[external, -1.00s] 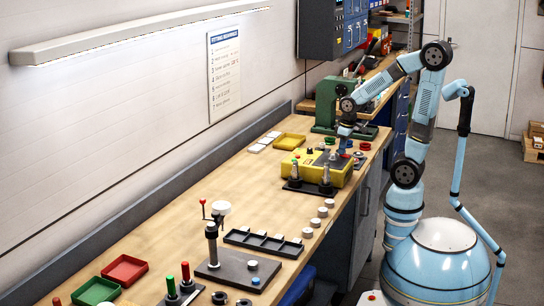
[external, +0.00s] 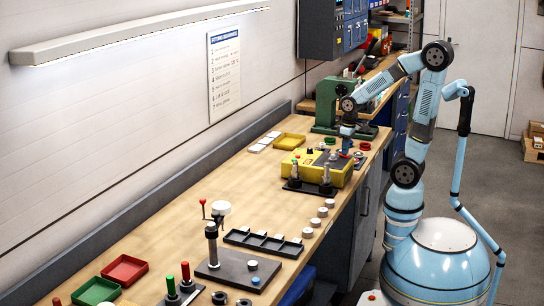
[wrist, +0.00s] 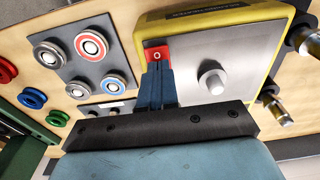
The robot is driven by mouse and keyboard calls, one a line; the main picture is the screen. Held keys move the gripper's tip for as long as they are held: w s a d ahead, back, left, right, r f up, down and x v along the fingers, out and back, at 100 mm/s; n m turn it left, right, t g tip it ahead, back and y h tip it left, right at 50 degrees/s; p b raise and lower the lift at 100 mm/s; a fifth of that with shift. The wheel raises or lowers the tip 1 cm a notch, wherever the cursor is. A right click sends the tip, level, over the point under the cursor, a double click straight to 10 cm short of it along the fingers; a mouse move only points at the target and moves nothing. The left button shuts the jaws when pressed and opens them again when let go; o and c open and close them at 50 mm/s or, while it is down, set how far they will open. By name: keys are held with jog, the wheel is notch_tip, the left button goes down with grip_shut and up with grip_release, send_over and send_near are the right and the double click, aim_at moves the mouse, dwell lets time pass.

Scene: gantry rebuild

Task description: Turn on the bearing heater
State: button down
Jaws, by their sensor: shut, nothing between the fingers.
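The bearing heater is a yellow box (external: 340,177) on the bench, with a grey top plate that shows in the wrist view (wrist: 195,105). A red rocker switch (wrist: 157,54) marked with a white O sits near the corner of its top. My gripper (wrist: 158,70) is shut and empty, with its fingertips right at the switch's near edge. I cannot tell whether they press on it. The fingers cover the near part of the switch. In the external view my gripper (external: 345,150) is low over the heater's far right end, and the switch is not clear there.
A pale round post (wrist: 212,80) rises from the heater's top close to the fingers. Metal posts (wrist: 275,108) stand beside the heater. A grey plate with ring-shaped bearings (wrist: 92,45) lies on the other side. A green press (external: 328,105) stands behind. Open bench lies left of the heater.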

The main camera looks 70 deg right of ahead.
notch_tip(320, 180, up, 14)
jog(key=s, duration=0.2)
dwell(0.6)
jog(key=shift+w+f, duration=0.1)
jog(key=shift+w+d+t, duration=0.1)
jog(key=shift+w+t, duration=0.3)
jog(key=shift+w, duration=0.25)
jog(key=shift+f, duration=0.1)
send_near(349, 156)
jog(key=w+f, duration=0.1)
jog(key=f, duration=0.1)
jog(key=w+f, duration=0.3)
jog(key=f, duration=0.1)
jog(key=shift+w+f, duration=0.2)
jog(key=shift+w, duration=0.05)
